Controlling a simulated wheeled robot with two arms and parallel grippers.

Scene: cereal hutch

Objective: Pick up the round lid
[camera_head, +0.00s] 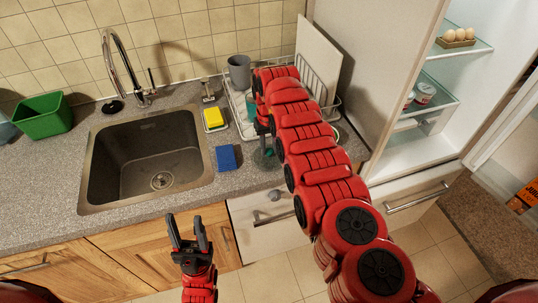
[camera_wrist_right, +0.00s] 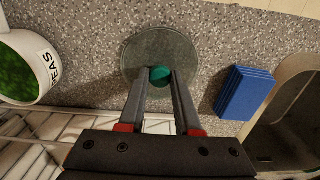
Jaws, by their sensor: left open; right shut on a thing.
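The round lid (camera_wrist_right: 160,48) is a clear disc with a teal knob (camera_wrist_right: 160,73). In the right wrist view it lies at the top centre, over the speckled counter. My right gripper (camera_wrist_right: 161,76) is shut on the knob, with one finger on each side of it. In the head view my right arm hides most of the lid; part of the lid (camera_head: 264,160) shows beside the arm, near the counter's front edge. I cannot tell whether the lid touches the counter. My left gripper (camera_head: 188,236) is open and empty, low in front of the cabinet doors.
A blue sponge block (camera_head: 227,157) lies left of the lid. A dish rack (camera_head: 240,112) with a grey cup (camera_head: 239,70) stands behind. The sink (camera_head: 145,165) is at left. A mug marked PEAS (camera_wrist_right: 25,65) is near the lid. An open fridge (camera_head: 430,130) stands right.

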